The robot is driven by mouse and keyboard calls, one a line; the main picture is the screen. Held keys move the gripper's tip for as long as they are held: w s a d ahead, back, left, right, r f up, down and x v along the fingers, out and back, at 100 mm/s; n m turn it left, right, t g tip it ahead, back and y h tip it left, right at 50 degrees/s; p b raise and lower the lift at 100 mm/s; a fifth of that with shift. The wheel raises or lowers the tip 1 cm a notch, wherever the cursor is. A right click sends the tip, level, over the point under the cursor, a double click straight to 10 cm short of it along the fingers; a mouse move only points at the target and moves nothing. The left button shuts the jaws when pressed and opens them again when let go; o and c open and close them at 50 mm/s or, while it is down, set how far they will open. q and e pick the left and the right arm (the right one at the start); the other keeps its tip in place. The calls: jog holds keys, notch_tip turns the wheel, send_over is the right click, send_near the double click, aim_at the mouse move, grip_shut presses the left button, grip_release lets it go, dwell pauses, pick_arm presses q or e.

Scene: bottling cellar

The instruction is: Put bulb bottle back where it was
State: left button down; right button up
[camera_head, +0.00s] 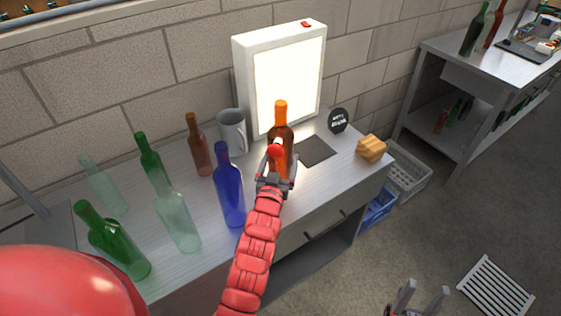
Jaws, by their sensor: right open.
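An amber-brown bottle with a bright orange neck (281,112) stands upright on the metal bench (350,187), in front of a glowing light panel (288,85). I cannot tell for sure that it is the bulb bottle. A dark square pad (316,151) lies bare just right of the bottle.
Left on the bench stand a blue bottle (228,190), a brown bottle (199,148), several green or clear bottles (115,240) and a grey mug (232,130). A round black sign (338,120) and a yellowish block (371,148) are at right. Crates (408,172) stand beside the bench.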

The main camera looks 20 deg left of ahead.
pick_arm(q)
jog(key=shift+s+d+r, duration=0.1)
jog(key=shift+s+r, duration=0.1)
jog(key=shift+f, duration=0.1)
jog(key=shift+f+b, duration=0.3)
jog(key=shift+f, duration=0.35)
jog(key=shift+f+b, duration=0.4)
jog(key=shift+f, duration=0.7)
jog(key=shift+f+b, duration=0.4)
jog(key=shift+f, duration=0.05)
grip_release()
jog(key=shift+s+f, duration=0.1)
jog(key=shift+f, duration=0.05)
